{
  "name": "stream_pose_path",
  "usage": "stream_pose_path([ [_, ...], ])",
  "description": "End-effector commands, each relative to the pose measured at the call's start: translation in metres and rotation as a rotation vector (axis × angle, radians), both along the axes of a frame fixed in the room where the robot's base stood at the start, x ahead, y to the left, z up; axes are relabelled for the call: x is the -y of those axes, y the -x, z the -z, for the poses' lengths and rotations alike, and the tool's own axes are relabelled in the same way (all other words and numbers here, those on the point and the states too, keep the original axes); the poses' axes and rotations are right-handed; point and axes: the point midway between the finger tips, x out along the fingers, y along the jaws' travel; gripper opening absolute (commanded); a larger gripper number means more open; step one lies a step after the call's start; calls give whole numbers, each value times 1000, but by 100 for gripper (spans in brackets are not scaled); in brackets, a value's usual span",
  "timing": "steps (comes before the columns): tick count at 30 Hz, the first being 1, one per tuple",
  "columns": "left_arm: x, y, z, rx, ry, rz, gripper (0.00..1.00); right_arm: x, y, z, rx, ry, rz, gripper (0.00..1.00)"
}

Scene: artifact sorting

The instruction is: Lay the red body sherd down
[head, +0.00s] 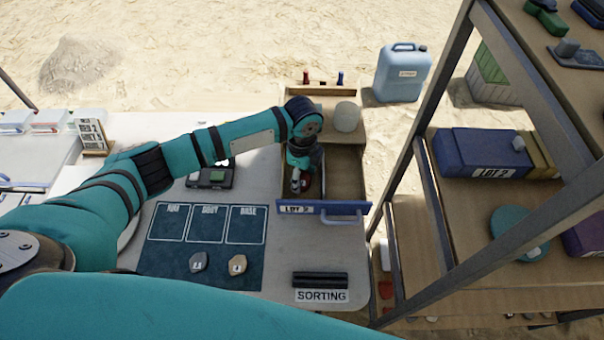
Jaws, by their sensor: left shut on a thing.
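My left gripper (299,182) reaches down into the left part of an open wooden drawer (346,176) with a blue front reading LOT and a number. It is shut on a small dark reddish piece, the red body sherd (305,183), mostly hidden by the fingers. I cannot tell whether the sherd touches the drawer floor. A dark sorting mat (175,262) with three outlined fields, the middle one reading BODY, lies to the left. My right gripper is not in view.
A grey sherd (199,262) and a tan sherd (238,265) lie on the mat below its empty fields. A dark device (211,175) lies behind the mat. A SORTING sign (321,296) stands in front. A shelf rack (443,220) rises at the right.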

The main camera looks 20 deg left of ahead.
Motion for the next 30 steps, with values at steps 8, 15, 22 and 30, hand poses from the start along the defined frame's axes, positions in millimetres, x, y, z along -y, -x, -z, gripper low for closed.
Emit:
stream_pose_path([
  [8, 0, 0, 0, 0, 0, 0, 75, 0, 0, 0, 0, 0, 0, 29],
  [15, 0, 0, 0, 0, 0, 0, 84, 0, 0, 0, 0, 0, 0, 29],
  [22, 0, -1, -10, 1, 1, 0, 84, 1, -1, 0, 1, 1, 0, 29],
  [30, 0, -1, -63, 4, 1, 1, 84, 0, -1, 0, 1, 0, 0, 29],
])
